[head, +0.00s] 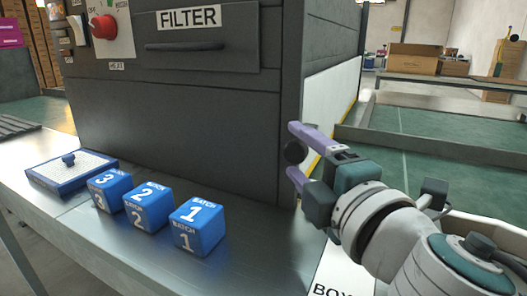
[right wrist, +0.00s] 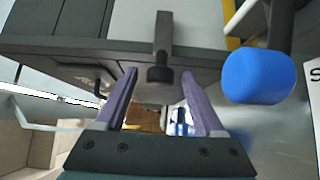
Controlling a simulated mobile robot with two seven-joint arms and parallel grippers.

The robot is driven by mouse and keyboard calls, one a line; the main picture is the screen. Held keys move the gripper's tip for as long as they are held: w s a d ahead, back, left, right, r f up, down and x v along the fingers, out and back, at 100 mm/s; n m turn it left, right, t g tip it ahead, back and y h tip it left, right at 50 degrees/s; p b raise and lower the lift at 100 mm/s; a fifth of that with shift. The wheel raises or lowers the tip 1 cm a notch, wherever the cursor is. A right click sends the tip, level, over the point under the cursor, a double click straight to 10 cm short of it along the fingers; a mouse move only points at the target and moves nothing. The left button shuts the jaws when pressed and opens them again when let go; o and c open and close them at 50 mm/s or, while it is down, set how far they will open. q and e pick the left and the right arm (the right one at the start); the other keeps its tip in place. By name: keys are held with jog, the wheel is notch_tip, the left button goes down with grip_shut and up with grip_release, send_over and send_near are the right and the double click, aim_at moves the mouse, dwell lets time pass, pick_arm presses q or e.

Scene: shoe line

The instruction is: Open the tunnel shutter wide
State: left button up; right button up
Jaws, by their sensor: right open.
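The tunnel is a large dark grey housing (head: 180,125) standing on the metal bench. A round black knob (head: 294,153) shows near its right front corner. The right wrist view shows a black knob (right wrist: 160,74) on a dark bar. I cannot tell the shutter panel apart from the housing, nor how far open it is. My right gripper (head: 292,149) has purple fingers, spread apart, with the knob between them in the picture. In the right wrist view the open fingers (right wrist: 158,73) stand on either side of the knob; contact is not clear. My left gripper is out of view.
Blue batch blocks (head: 199,226) stand on the bench (head: 255,265) in front of the housing, beside a blue-rimmed tray (head: 72,180). A FILTER drawer (head: 195,40) and a red knob (head: 104,26) are on the housing. A blue rounded object (right wrist: 258,76) is close to the right wrist.

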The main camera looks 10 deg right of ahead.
jog(key=shift+w+a, duration=0.2)
jog(key=shift+w, duration=0.65)
jog(key=shift+c, duration=0.3)
grip_shut()
dwell(0.5)
